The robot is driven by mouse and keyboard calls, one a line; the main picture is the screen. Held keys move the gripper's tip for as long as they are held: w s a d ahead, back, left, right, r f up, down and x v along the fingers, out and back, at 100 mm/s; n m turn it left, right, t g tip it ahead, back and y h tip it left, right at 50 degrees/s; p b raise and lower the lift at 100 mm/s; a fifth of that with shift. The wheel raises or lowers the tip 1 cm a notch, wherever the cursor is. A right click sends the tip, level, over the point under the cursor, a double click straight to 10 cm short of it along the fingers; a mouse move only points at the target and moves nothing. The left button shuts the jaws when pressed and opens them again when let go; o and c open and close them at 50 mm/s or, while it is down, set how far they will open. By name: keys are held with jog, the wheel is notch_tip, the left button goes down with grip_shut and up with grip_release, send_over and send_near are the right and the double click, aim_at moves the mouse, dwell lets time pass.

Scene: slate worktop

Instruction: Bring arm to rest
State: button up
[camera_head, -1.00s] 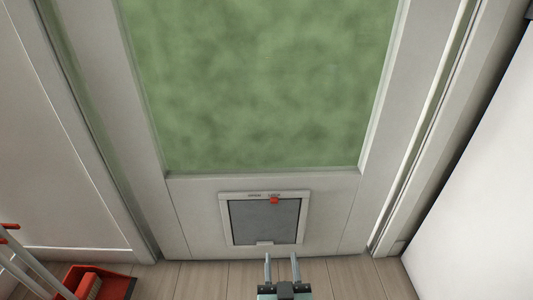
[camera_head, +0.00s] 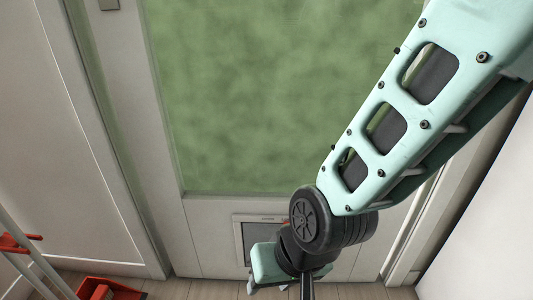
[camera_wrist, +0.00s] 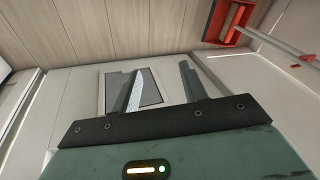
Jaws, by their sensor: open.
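My gripper (camera_wrist: 161,68) is open and empty in the wrist view, its two fingers apart. Between and beyond them is the pet flap, a grey panel (camera_wrist: 118,88) in a white frame (camera_wrist: 102,98) low in the door. No contact between fingers and flap is clear. In the head view my pale green arm crosses from the upper right down to the flap. It covers most of the grey panel (camera_head: 251,234) and the right part of its frame (camera_head: 237,228).
The door (camera_head: 205,222) has a large green frosted pane (camera_head: 250,90). A red dustpan (camera_head: 110,287) lies on the plank floor (camera_head: 215,290) at lower left, near pale poles with red fittings (camera_head: 18,241). The wall at left and a white surface (camera_head: 490,200) at right bound the space.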

jog(key=s+d+r+n+g+h, duration=0.1)
jog(key=s+d+r+n+h, duration=0.15)
jog(key=d+r, duration=0.35)
jog(key=s+d+r+n+g+h, duration=0.1)
jog(key=s+d+r+n, duration=0.2)
jog(key=d, duration=0.4)
notch_tip(320, 180, up, 39)
jog(key=p, duration=3.9)
jog(key=shift+d+r+m, duration=0.15)
jog(key=shift+m, duration=0.2)
jog(key=shift+s+y, duration=0.1)
jog(key=shift+y, duration=0.15)
